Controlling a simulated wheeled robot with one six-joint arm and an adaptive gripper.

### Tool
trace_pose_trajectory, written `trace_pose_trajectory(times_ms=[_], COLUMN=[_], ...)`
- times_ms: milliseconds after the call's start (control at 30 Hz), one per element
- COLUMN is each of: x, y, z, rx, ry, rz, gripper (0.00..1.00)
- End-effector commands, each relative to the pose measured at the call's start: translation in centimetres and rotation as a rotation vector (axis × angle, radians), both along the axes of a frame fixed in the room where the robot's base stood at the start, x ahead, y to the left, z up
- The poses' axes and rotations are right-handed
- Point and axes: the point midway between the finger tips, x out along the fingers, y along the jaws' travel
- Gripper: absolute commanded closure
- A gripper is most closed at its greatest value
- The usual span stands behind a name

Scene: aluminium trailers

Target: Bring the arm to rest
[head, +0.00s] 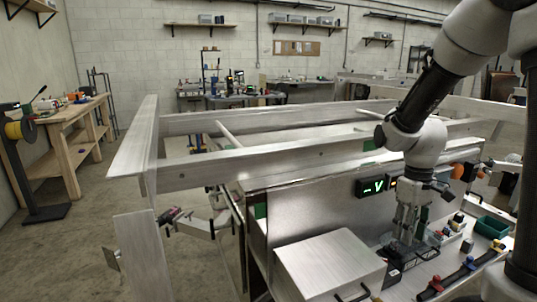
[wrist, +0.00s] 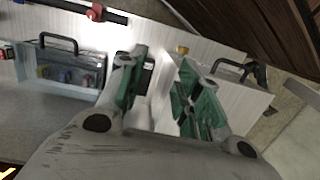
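My arm (head: 418,135) reaches down from the upper right in the head view, bent at the elbow, over the aluminium workbench. My gripper (head: 405,238) points downward close above the bench top, beside a dark case with a handle (head: 412,258). In the wrist view my gripper (wrist: 163,75) shows two green-padded fingers standing apart, with a pale surface visible between them. I see nothing clearly held. The fingertips' exact height above the bench is hard to tell.
An aluminium box with a handle (head: 330,262) stands left of my gripper. A black clamp bar (head: 462,277) and a green bin (head: 491,227) lie to the right. A digital display (head: 372,186) is on the panel behind.

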Motion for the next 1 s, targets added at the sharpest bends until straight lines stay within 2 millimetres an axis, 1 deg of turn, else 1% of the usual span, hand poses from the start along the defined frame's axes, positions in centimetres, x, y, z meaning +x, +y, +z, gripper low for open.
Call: trace_pose_trajectory(times_ms=[33,167,200,300,400,500,600,700,800,1000], x=[-1.1,-4.5,-5.7,-8.6,-10.9,-12.5,-13.2,-13.6,-13.7,-13.7], y=[-0.1,-0.2,-0.3,-0.4,-0.5,-0.6,-0.7,-0.7,-0.7,-0.7], z=[1.6,5.4,6.6,9.2,11.2,12.8,14.2,15.3,15.6,15.6], rx=[-0.007,-0.018,-0.018,-0.011,0.004,0.022,0.037,0.046,0.050,0.050], ry=[-0.021,-0.079,-0.104,-0.177,-0.264,-0.355,-0.434,-0.484,-0.502,-0.502], rz=[-0.056,-0.212,-0.257,-0.344,-0.384,-0.386,-0.387,-0.387,-0.387,-0.387], gripper=[0.66,0.66,0.66,0.66,0.66,0.66,0.66,0.66,0.66,0.66])
